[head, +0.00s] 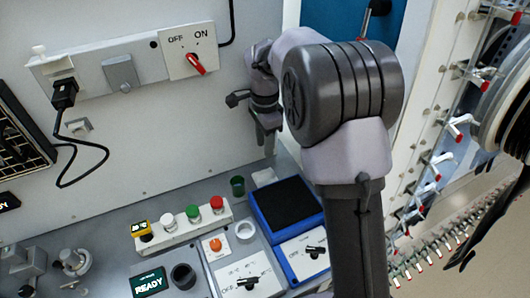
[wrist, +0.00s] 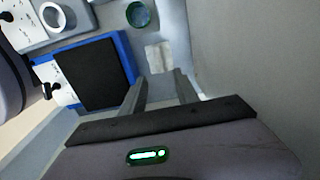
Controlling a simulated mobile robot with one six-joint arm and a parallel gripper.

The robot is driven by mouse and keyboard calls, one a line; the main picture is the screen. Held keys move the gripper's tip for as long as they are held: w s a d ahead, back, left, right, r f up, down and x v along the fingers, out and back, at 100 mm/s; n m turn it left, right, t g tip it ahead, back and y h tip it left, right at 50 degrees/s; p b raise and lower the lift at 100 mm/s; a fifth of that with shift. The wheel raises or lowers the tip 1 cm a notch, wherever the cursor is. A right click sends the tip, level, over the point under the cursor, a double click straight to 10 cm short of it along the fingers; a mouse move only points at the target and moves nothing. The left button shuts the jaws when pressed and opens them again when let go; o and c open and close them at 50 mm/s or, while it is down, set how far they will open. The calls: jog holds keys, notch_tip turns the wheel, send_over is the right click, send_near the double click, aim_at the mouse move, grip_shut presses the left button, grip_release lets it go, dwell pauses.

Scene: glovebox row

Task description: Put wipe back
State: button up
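A pale, flat square that looks like the wipe (head: 264,177) lies on the grey bench beside the blue-framed black pad. In the wrist view the wipe (wrist: 158,57) shows just beyond my fingertips, between their lines. My gripper (head: 267,145) points down above the bench, close to the back wall. In the wrist view my gripper (wrist: 160,85) has its two fingers apart with nothing between them. The wipe appears apart from both fingers.
A green cup (head: 237,186) stands just left of the wipe; it also shows in the wrist view (wrist: 139,14). The blue-framed black pad (head: 287,203) and a white ring (head: 245,230) are nearby. A button strip (head: 186,222) lies further left. The wall rises close behind.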

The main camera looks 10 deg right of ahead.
jog(key=s+a+r+n+t+y, duration=0.1)
jog(key=s+a+r+n+t, duration=0.15)
jog(key=s+r+n, duration=0.75)
jog(key=s+a+r+n+t+y, duration=0.1)
jog(key=s+t, duration=0.2)
jog(key=s, duration=1.6)
jog(key=shift+s+a+r, duration=0.15)
jog(key=shift+a+r, duration=0.05)
jog(key=shift+r, duration=0.15)
notch_tip(320, 180, down, 3)
jog(key=b, duration=0.2)
jog(key=shift+r+b, duration=0.15)
jog(key=shift+b, duration=0.2)
